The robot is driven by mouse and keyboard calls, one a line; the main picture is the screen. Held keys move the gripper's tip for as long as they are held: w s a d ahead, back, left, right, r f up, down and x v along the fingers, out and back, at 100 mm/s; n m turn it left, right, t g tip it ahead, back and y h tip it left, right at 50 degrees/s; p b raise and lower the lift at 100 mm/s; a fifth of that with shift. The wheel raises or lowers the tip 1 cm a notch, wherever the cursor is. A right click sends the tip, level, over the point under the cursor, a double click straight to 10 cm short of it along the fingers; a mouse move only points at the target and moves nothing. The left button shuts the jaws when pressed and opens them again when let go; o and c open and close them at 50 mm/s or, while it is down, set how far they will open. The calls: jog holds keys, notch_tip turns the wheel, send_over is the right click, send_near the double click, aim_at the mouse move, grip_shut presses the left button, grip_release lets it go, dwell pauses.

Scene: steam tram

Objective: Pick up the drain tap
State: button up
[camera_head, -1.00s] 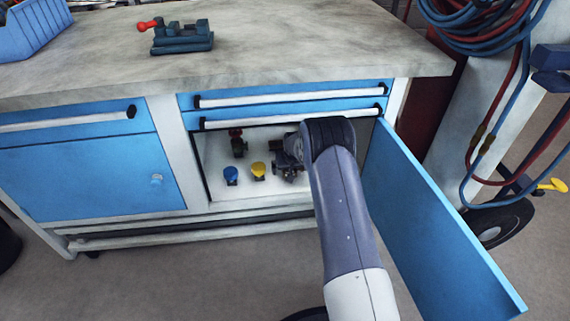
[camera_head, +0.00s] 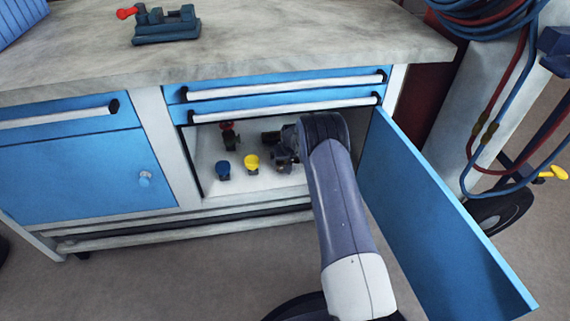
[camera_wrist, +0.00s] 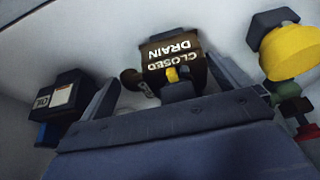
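The drain tap (camera_wrist: 172,55) shows in the wrist view as a dark brown block with a label reading "CLOSED DRAIN", upside down, and a small yellow part below it. My gripper (camera_wrist: 163,76) is open, with one finger on each side of the tap and gaps visible beside it. I cannot tell whether it touches the tap. In the head view my gripper (camera_head: 285,152) reaches into the open cabinet compartment, and the wrist and fingers there largely hide the tap.
A yellow-topped item (camera_head: 251,162), a blue-topped item (camera_head: 223,168) and a red-topped item (camera_head: 228,136) stand left of my gripper. A dark block labelled "OIL" (camera_wrist: 62,97) is at left in the wrist view. The open blue door (camera_head: 440,205) stands right of my arm.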

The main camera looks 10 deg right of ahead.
jog(key=c, duration=1)
jog(key=shift+r, duration=0.1)
jog(key=shift+c, duration=0.3)
jog(key=shift+r, duration=0.1)
